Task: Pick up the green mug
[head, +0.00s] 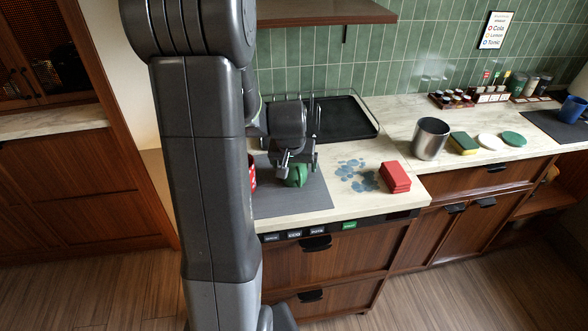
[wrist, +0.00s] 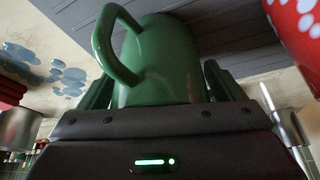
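The green mug (head: 297,178) is on the grey mat (head: 305,200) on the counter, partly hidden by my gripper (head: 299,163) above it. In the wrist view the green mug (wrist: 165,55) fills the space between my two fingers, with its handle toward the upper left. One finger is close along each side of the mug. Whether the fingers press on its wall or stand slightly apart from it is not clear.
A red item with white dots (wrist: 299,25) stands close beside the mug; in the head view it is partly behind my arm. A red block (head: 395,177), metal canister (head: 431,139) and sponge (head: 463,144) are to the right. Blue spots mark the counter between mat and block.

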